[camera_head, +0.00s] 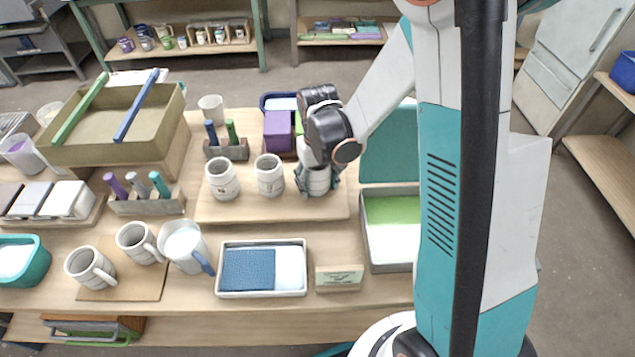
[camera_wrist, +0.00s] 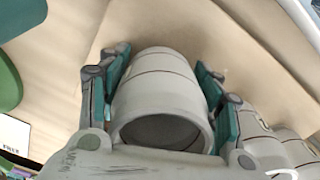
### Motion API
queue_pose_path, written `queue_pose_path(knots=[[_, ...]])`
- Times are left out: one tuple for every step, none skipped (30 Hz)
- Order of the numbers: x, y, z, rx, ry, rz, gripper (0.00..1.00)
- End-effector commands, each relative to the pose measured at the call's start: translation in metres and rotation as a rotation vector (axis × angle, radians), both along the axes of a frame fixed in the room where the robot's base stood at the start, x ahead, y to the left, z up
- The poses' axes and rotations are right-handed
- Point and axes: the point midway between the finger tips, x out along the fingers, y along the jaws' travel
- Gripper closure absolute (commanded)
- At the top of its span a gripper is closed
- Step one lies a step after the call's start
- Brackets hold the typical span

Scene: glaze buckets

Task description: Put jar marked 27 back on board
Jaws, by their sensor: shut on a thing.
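My gripper (camera_head: 318,187) is shut on a pale grey-white jar (camera_head: 318,176) at the right end of the wooden board (camera_head: 262,212). Whether this jar touches the board or is just above it, I cannot tell. In the wrist view the teal fingers press on both sides of the jar (camera_wrist: 160,85), whose dark round opening faces the camera. No number is readable on it. Two similar jars with small unreadable labels stand on the board to the left, a near one (camera_head: 269,176) and a farther one (camera_head: 222,180). Part of another jar (camera_wrist: 280,143) shows at lower right in the wrist view.
Behind the jars are a purple box (camera_head: 278,131) and a marker holder (camera_head: 226,150). A tray with a blue sponge (camera_head: 250,268), a small sign (camera_head: 339,278) and mugs (camera_head: 138,243) stand in front. A green-bottomed box (camera_head: 392,212) is close on the right.

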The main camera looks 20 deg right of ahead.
Motion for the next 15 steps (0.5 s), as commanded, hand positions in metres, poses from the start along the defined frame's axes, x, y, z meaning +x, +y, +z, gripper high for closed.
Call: queue_pose_path(knots=[[-0.0002, 0.0, 0.001, 0.0, 0.0, 0.0, 0.75], [-0.0002, 0.0, 0.0011, 0.0, 0.0, 0.0, 0.75], [-0.0001, 0.0, 0.0011, 0.0, 0.0, 0.0, 0.75], [-0.0001, 0.0, 0.0009, 0.0, 0.0, 0.0, 0.75], [-0.0001, 0.0, 0.0002, 0.0, 0.0, 0.0, 0.75], [0.0, 0.0, -0.0011, 0.0, 0.0, 0.0, 0.75], [0.0, 0.0, -0.0016, 0.0, 0.0, 0.0, 0.39], [0.0, 0.0, -0.0009, 0.0, 0.0, 0.0, 0.32], [0.0, 0.0, -0.0007, 0.0, 0.0, 0.0, 0.23], [0.0, 0.0, -0.0007, 0.0, 0.0, 0.0, 0.21], [0.0, 0.0, -0.0006, 0.0, 0.0, 0.0, 0.21], [0.0, 0.0, -0.0006, 0.0, 0.0, 0.0, 0.21], [0.0, 0.0, -0.0006, 0.0, 0.0, 0.0, 0.21], [0.0, 0.0, -0.0006, 0.0, 0.0, 0.0, 0.21], [0.0, 0.0, -0.0006, 0.0, 0.0, 0.0, 0.21]])
